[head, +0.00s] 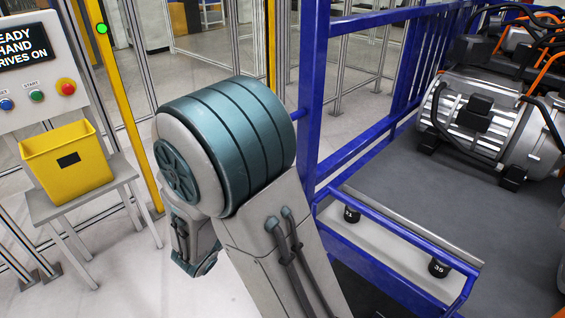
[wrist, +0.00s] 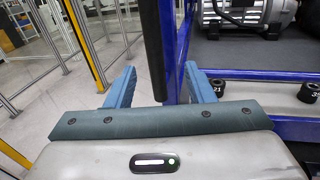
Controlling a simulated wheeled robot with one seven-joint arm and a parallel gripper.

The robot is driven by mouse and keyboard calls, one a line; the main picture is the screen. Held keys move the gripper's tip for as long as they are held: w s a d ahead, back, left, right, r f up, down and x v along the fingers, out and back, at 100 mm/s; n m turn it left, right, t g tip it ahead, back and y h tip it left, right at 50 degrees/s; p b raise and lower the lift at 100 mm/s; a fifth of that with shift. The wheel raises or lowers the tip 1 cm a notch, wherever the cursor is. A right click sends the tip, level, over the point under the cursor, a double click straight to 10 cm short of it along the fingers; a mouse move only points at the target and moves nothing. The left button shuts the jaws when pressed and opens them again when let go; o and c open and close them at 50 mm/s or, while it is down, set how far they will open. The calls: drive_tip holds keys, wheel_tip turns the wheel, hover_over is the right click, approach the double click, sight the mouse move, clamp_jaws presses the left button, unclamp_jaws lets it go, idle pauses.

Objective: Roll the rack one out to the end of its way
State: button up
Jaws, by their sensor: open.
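The rack is a blue tubular frame (head: 312,90) with a dark grey deck, standing on the right in the head view. It carries silver drive units (head: 490,120) with black and orange cables. The fingers are apart, one on each side of the post. In the head view my arm hides the gripper.
A light ledge at the rack's front (head: 395,245) holds black knobs marked with numbers. On the left, a yellow bin (head: 68,160) sits on a grey stand beside a button panel (head: 38,70) and a yellow post (head: 125,110). Aluminium fencing stands behind. Pale floor (head: 235,285) shows at lower left.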

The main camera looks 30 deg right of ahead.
drive_tip(key=w+p+x, duration=0.1)
drive_tip(key=p+x, duration=0.2)
drive_tip(key=x, duration=1)
drive_tip(key=shift+w+n+t, duration=0.25)
drive_tip(key=shift+n+t, duration=0.05)
drive_tip(key=shift+t, duration=0.1)
drive_tip(key=shift+a, duration=0.1)
clamp_jaws()
idle(0.7)
